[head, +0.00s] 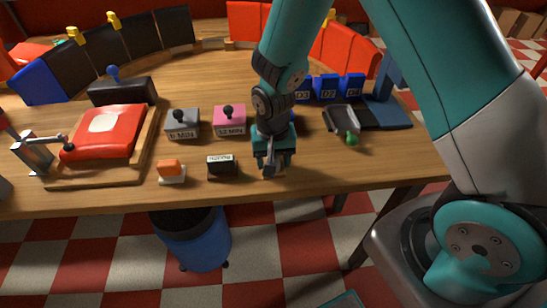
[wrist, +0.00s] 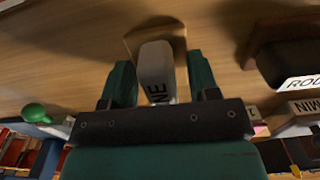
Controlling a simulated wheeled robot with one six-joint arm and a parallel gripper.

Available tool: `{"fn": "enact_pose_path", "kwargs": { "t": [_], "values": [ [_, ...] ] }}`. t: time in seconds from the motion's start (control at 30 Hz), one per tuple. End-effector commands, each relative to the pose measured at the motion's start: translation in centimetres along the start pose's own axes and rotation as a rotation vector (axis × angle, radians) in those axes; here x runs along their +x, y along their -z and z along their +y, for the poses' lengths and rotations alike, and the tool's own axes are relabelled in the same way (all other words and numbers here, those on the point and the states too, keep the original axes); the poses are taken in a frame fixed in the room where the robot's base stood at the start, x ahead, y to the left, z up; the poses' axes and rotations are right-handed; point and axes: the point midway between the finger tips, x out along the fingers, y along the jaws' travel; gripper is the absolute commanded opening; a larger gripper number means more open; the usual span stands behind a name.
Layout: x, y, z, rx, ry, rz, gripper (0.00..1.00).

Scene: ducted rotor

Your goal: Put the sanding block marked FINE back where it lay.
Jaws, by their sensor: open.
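A pale grey sanding block (wrist: 157,68) with the letters "NE" showing stands between the two teal fingers of my gripper (wrist: 160,76) in the wrist view. The rest of its marking is hidden by the gripper. The fingers are open, one on each side of the block; I cannot tell whether either touches it. In the head view my gripper (head: 276,162) points down near the table's front edge and mostly hides the block.
A dark block marked ROUGH (head: 221,168) and an orange-and-white block (head: 171,170) lie to the left. Grey (head: 183,124) and pink (head: 230,121) knobbed blocks stand behind. A metal scoop-like thing with a green knob (head: 352,139) lies right. The table's front right is clear.

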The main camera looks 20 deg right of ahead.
Motion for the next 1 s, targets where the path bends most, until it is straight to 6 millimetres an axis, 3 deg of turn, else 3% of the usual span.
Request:
{"fn": "enact_pose_path", "kwargs": {
  "t": [0.23, 0.6, 0.83, 0.93, 1.0],
  "values": [
    [-1.6, 0.1, -0.1, 0.000, 0.003, 0.004, 0.55],
    [-9.4, 0.1, -0.1, 0.000, 0.003, 0.005, 0.55],
    [-12.2, -0.1, 0.0, -0.006, 0.005, 0.002, 0.55],
    [-14.0, -1.3, -0.1, -0.067, 0.036, -0.002, 0.55],
    [-16.0, -3.1, -0.2, -0.163, 0.083, -0.005, 0.55]
  ]
}}
